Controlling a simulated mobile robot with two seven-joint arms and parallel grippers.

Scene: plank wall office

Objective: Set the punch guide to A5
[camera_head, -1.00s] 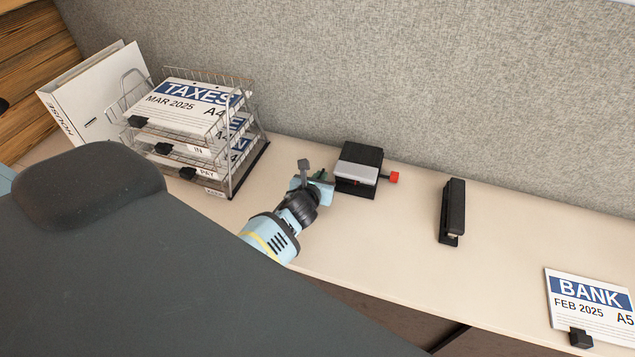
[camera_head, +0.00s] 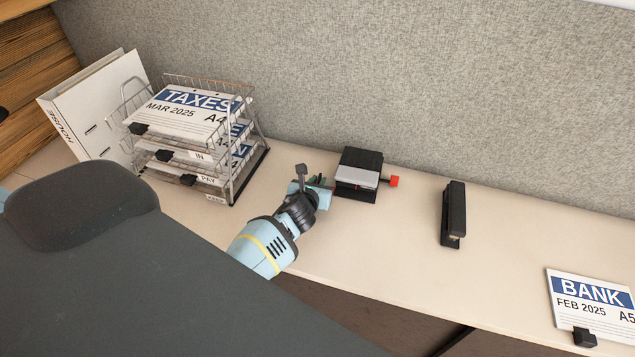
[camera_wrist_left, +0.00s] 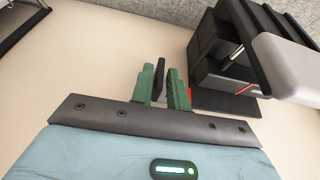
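The hole punch (camera_head: 358,170) stands on the desk against the grey partition, with a black body, a silver-grey lever and a red knob on its right side. It also shows at the upper right of the left wrist view (camera_wrist_left: 208,58), with a small red mark low on its front. My left gripper (camera_head: 322,184) is just left of the punch, low over the desk. In the left wrist view its two green fingers (camera_wrist_left: 162,88) stand close on either side of a thin upright black tab (camera_wrist_left: 159,78). I cannot tell whether they press on it. My right gripper is not in view.
A wire tray rack (camera_head: 235,180) with paper stacks and a white binder (camera_head: 85,115) stand at the left. A black stapler (camera_head: 453,213) is right of the punch. A BANK paper stack marked A5 (camera_head: 592,300) lies at the far right. The desk between is clear.

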